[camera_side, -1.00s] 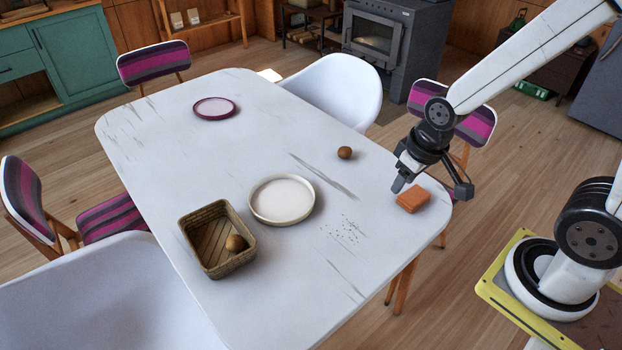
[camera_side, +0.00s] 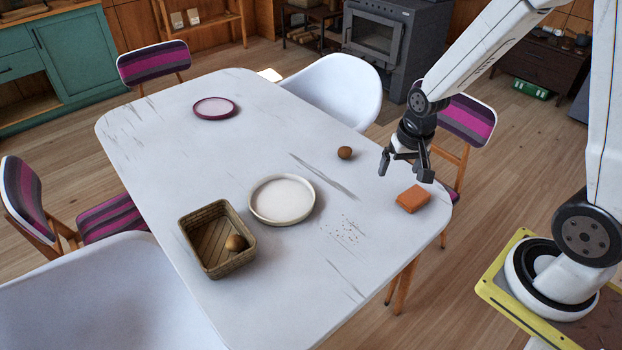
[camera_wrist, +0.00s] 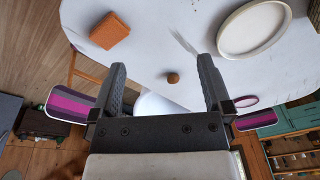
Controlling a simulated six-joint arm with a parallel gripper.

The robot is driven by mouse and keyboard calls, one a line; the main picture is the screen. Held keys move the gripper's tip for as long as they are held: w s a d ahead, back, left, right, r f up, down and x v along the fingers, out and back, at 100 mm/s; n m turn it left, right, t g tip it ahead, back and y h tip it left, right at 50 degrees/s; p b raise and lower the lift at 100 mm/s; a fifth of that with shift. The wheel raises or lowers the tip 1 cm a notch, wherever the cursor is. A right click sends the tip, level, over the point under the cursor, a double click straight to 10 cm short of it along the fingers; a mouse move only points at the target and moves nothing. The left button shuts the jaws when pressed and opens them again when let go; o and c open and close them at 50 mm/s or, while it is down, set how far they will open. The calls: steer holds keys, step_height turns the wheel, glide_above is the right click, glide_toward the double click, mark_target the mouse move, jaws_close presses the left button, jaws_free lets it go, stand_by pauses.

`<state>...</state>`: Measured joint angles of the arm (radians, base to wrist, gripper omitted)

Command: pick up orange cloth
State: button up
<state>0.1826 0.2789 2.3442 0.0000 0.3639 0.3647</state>
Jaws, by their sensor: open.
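The orange cloth (camera_side: 413,198) is a small folded block lying on the white table near its right edge. In the wrist view the orange cloth (camera_wrist: 110,31) shows at the upper left, outside the space between the fingers. My gripper (camera_side: 404,177) is open and empty, above the table and a little up and left of the cloth in the side view, apart from it. In the wrist view my gripper (camera_wrist: 160,78) has its two dark fingers spread wide. Nothing hides the cloth.
A brown round item (camera_side: 345,152) lies left of my gripper. A white plate (camera_side: 256,216), crumbs (camera_side: 345,229) and a wicker basket (camera_side: 190,240) holding another brown item lie further left. A purple-rimmed plate (camera_side: 214,117) is at the far end. The table (camera_side: 300,290) is clear near the front.

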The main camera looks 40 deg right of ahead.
steer(key=w+d+f+m+g, duration=0.1)
steer(key=w+d+f+m, duration=0.2)
steer(key=d+f+m, duration=0.4)
steer(key=m, duration=0.6)
glide_above(415, 195)
steer(key=shift+g, duration=0.4)
step_height(415, 195, down, 6)
steer(key=shift+a, duration=0.1)
steer(key=shift+f, duration=0.1)
steer(key=shift+f, duration=1.2)
steer(key=shift+w+f, duration=0.1)
steer(key=shift+f, duration=2.5)
